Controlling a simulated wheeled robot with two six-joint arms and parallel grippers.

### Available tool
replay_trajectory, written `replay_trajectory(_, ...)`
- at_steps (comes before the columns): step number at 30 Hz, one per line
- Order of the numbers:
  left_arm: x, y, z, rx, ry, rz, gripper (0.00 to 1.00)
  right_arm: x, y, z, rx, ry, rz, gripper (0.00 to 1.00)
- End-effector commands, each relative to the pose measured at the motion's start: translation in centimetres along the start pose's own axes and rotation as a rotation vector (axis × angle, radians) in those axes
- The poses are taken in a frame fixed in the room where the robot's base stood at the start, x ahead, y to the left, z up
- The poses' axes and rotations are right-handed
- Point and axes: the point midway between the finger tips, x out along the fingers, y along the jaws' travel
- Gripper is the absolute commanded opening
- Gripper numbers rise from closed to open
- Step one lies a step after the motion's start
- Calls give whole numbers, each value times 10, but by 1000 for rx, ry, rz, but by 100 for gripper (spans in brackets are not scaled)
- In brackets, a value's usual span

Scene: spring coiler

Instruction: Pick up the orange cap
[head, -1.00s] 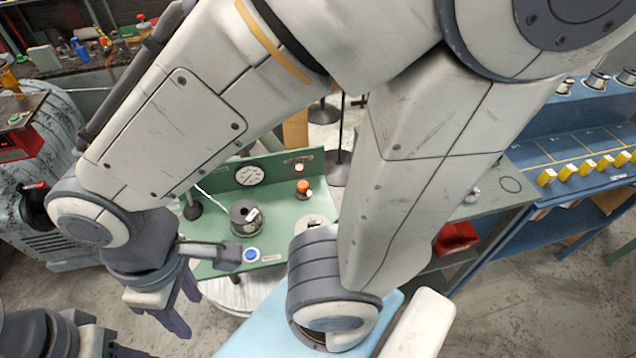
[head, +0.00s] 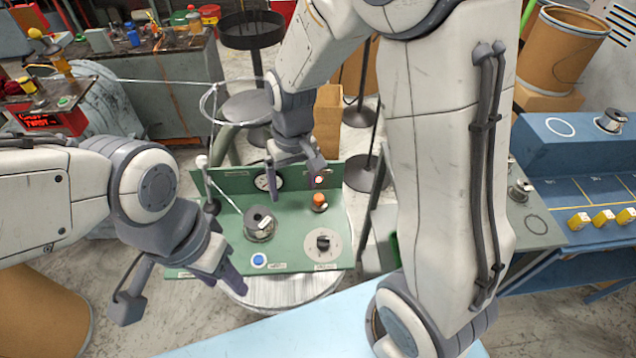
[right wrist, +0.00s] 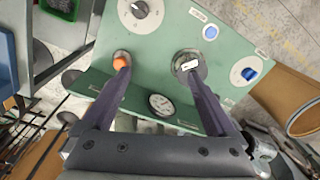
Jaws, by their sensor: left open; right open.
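The orange cap (head: 319,199) sits on a small dark post on the green panel (head: 290,222). My right gripper (head: 293,188) is open and empty, above the back edge of the panel, behind and left of the cap in the head view. In the right wrist view, the cap (right wrist: 120,62) shows at the tip of the left-hand finger of my right gripper (right wrist: 156,62); I cannot tell if they touch. The cap is not between the fingers. My left gripper (head: 222,274) is open and empty, at the panel's left front.
The panel also holds a spool (head: 259,224), a black knob (head: 323,243), a blue button (head: 259,260) and a gauge (head: 266,181). A wire runs by a post on the left. A blue bench (head: 585,190) stands right.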

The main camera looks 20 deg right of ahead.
Motion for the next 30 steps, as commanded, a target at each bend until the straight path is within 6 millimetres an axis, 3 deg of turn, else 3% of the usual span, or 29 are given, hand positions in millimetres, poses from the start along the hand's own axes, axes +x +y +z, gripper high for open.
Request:
replay_trajectory(1, -8, 1, 0, 0, 0, 0, 50, 7, 22, -14, 66, -10, 4, 93)
replay_trajectory(3, -12, 1, -1, 0, 0, 0, 50, 19, 45, -28, 127, -10, 8, 93)
replay_trajectory(6, -14, 1, -1, 0, 0, 0, 50, 32, 68, -38, 186, -11, 11, 93)
replay_trajectory(9, -16, 1, -1, 0, 0, 0, 50, 43, 78, -42, 212, -11, 12, 93)
replay_trajectory(16, -21, 2, -1, -1, 0, 0, 50, 79, 81, -42, 216, -13, 12, 93)
replay_trajectory(25, -29, 2, -2, -1, 0, 0, 50, 102, 84, -40, 216, -12, 12, 93)
replay_trajectory(30, -38, 3, -2, -1, 0, 0, 50, 126, 88, -38, 216, -14, 12, 93)
